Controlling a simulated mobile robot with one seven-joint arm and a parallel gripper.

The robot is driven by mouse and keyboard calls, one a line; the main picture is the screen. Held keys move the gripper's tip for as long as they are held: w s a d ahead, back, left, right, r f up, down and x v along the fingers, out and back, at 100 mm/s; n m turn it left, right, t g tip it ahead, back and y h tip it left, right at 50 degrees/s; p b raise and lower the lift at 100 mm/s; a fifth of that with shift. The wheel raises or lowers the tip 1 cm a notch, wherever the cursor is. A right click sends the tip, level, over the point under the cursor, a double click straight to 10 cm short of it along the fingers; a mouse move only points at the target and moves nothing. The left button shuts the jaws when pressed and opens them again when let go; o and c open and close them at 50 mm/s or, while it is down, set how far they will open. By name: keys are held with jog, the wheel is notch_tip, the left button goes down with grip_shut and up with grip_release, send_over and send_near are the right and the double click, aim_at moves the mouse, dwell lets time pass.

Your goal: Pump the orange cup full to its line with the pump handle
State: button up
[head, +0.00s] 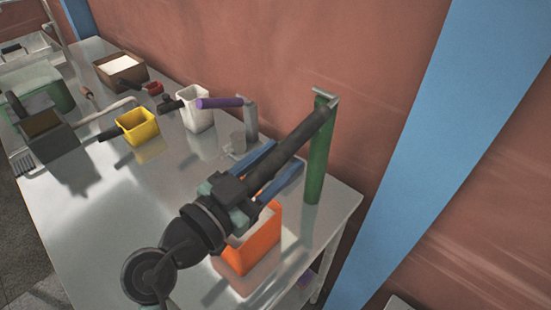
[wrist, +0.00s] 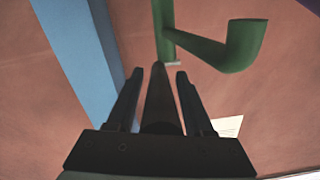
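The orange cup (head: 250,250) stands on the table near its right front corner, partly hidden by my arm. Its fill level and line cannot be made out. The green pump post (head: 319,155) stands upright by the table's right edge. The dark pump handle (head: 300,133) slants down from the post's top toward my gripper (head: 288,155). In the wrist view the handle (wrist: 160,105) runs lengthwise between the two fingers of my gripper (wrist: 158,72), with gaps on both sides. My gripper looks open around it. The green spout (wrist: 243,48) shows at the upper right.
A brown box (head: 120,72) and a grey box are at the back left. The table's left middle (head: 100,210) is clear.

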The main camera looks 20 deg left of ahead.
grip_shut()
dwell(1.2)
